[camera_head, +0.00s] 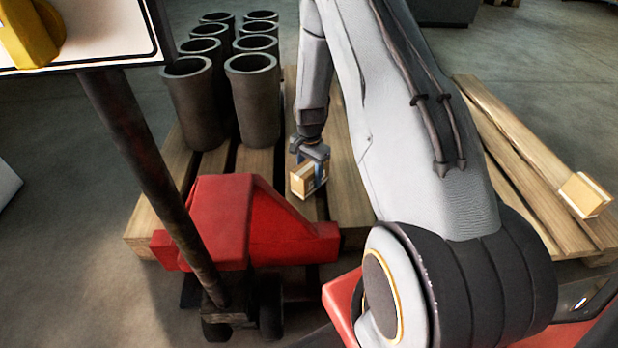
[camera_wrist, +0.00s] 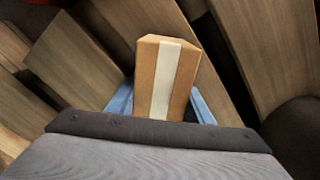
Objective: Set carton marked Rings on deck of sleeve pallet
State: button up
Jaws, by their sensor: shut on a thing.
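My gripper (camera_head: 314,164) is shut on a small brown carton (camera_head: 306,180), with blue fingers on its sides. The carton has a pale tape strip along it in the wrist view (camera_wrist: 166,80). No marking on it is readable. My gripper holds it over the slatted wooden deck of the sleeve pallet (camera_head: 342,170), near its front and right of the sleeves. I cannot tell whether the carton touches the deck. Several dark grey cylinder sleeves (camera_head: 255,100) stand upright in two rows at the pallet's back left.
A red pallet jack (camera_head: 225,220) stands at the pallet's front edge. Its dark handle post (camera_head: 135,150) rises on the left under a white panel (camera_head: 110,35). Another wooden pallet (camera_head: 525,165) at right bears another small carton (camera_head: 585,195). Bare deck lies right of the sleeves.

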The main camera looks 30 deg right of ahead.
jog(key=o, duration=1.2)
jog(key=shift+f, duration=0.1)
notch_tip(320, 180, up, 12)
jog(key=p, duration=0.5)
jog(key=shift+r, duration=0.2)
